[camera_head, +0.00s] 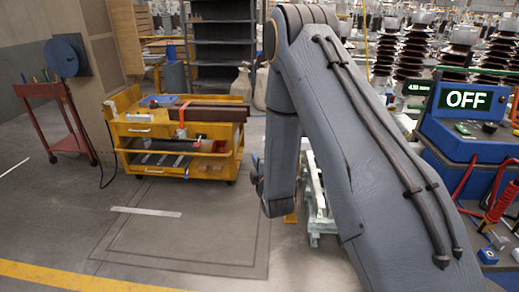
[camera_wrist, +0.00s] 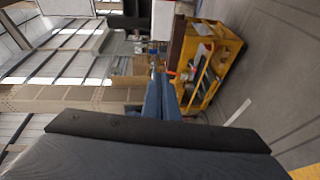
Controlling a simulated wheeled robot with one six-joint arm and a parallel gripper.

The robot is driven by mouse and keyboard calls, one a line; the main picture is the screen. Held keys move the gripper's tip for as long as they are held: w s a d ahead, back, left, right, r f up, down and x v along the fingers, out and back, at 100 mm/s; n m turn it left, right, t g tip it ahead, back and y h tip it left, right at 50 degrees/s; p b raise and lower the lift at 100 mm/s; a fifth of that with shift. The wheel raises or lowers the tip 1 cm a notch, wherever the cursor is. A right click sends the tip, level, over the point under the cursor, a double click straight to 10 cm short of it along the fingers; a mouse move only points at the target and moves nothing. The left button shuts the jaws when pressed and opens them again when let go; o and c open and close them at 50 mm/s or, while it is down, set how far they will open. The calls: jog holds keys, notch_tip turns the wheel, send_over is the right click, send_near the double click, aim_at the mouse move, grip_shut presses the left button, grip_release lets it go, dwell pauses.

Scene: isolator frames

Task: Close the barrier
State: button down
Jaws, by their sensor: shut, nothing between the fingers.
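I cannot make out a barrier for certain in either view. In the wrist view, a white panel with a red edge (camera_wrist: 163,20) shows at the top, and I cannot tell what it is. My gripper (camera_wrist: 163,88) points away from the camera, its blue-grey fingers together and empty. It appears apart from the yellow cart beyond it. In the head view, my arm covers much of the middle and right, and only a small part of my gripper (camera_head: 257,181) shows beside the forearm.
A yellow tool cart (camera_head: 140,131) stands left of my arm, with a red trolley (camera_head: 66,143) farther left. A blue console (camera_head: 462,120) reading OFF stands at the right. Pale green framework (camera_head: 315,205) is partly hidden by my arm. The front-left floor is clear.

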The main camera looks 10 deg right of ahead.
jog(key=w+d+n+t+p, duration=0.1)
jog(key=w+d+p, duration=0.2)
jog(key=w, duration=0.5)
jog(key=shift+w+d+p, duration=0.25)
jog(key=shift+w+p, duration=0.1)
jog(key=shift+p, duration=0.35)
